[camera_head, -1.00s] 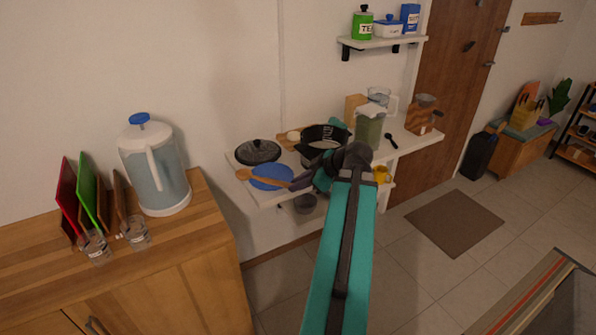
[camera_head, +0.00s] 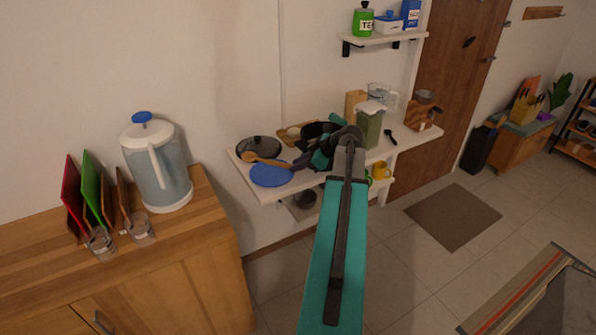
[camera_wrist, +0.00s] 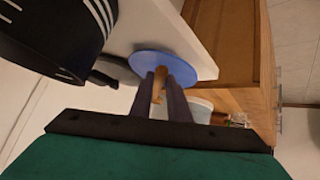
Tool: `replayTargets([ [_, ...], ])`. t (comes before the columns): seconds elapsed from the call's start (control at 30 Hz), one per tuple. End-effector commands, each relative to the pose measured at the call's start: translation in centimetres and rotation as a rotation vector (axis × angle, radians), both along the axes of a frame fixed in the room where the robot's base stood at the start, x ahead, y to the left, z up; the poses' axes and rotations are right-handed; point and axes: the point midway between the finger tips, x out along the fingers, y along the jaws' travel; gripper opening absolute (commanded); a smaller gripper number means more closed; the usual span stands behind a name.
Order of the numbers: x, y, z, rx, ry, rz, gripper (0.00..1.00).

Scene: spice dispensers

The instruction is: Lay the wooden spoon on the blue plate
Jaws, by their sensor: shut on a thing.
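The wooden spoon (camera_head: 266,160) is held by my gripper (camera_head: 299,163), its bowl end pointing left. In the head view it crosses the far edge of the blue plate (camera_head: 270,177), and its bowl overlaps the dark pan lid. I cannot tell whether it touches either. The plate lies flat at the shelf's left front. In the wrist view, the spoon (camera_wrist: 158,86) shows between the two dark fingers (camera_wrist: 164,98), with the blue plate (camera_wrist: 165,64) beyond them. The spoon's gripped end is hidden by the fingers.
The white shelf (camera_head: 243,171) also holds a dark lid (camera_head: 259,147), a black pot (camera_head: 318,131) close to my gripper, and a green-filled pitcher (camera_head: 369,127). A wooden cabinet (camera_head: 190,262) with a water dispenser (camera_head: 160,175) stands to the left.

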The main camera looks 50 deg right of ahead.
Motion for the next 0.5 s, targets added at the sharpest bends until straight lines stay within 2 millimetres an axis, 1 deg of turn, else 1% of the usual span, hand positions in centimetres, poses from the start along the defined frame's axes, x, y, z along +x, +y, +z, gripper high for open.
replayTargets([
  [0.37, 0.07, -0.08, -0.04, 0.000, 0.000, 0.000, 0.00],
  [0.5, 0.06, -0.07, -0.44, 0.002, 0.001, -0.001, 0.00],
])
